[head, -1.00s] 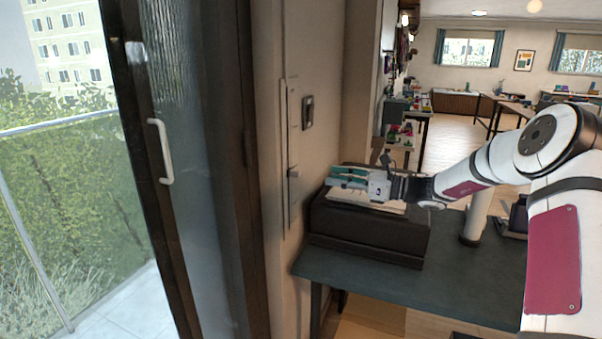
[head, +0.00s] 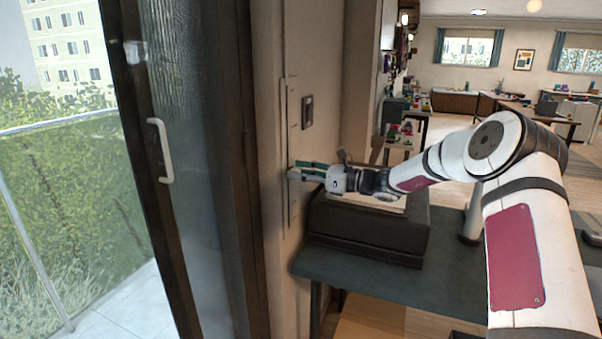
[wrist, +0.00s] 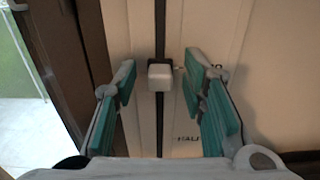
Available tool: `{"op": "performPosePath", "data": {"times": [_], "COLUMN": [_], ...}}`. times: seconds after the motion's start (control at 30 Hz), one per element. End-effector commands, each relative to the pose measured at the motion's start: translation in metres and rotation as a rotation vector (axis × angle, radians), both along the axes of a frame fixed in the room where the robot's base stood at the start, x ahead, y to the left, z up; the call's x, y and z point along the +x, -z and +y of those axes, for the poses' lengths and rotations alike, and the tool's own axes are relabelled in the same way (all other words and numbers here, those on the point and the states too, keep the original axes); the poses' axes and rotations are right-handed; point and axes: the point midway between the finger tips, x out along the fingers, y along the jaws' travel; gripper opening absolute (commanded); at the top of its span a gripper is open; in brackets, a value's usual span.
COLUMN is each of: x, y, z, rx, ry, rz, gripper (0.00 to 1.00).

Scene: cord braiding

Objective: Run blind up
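A tall, narrow slider track (head: 289,215) runs upright on the wall beside the door frame. Its dark slot also shows in the wrist view (wrist: 160,25). A small pale square knob (wrist: 160,77) sits on the slot. In the wrist view it appears between the teal pads of my gripper (wrist: 164,88), with a gap on each side. My gripper is open and points at the wall; in the head view its fingertips (head: 299,171) are at the track and largely hide the knob. The blind itself cannot be made out.
A glass door with a white handle (head: 161,150) and dark frame stands left. A wall switch (head: 307,111) is above and right of the gripper. A dark box (head: 365,235) on a blue-grey table (head: 350,272) lies below my arm. The room behind is open.

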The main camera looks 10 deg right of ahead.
Motion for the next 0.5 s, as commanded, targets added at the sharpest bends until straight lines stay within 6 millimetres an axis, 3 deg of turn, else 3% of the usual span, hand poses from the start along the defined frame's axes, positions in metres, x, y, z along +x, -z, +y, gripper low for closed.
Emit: {"op": "performPosePath", "data": {"times": [0.03,0.17,0.5], "x": [-0.0001,-0.0001,-0.0005], "y": [0.0000,-0.0001,-0.0071], "z": [-0.0001,-0.0002,-0.0001], "rx": [0.000,0.000,-0.001], "ry": [0.000,0.000,0.000], "rz": [0.000,0.000,-0.002], "gripper": [0.29,0.00,0.00]}}
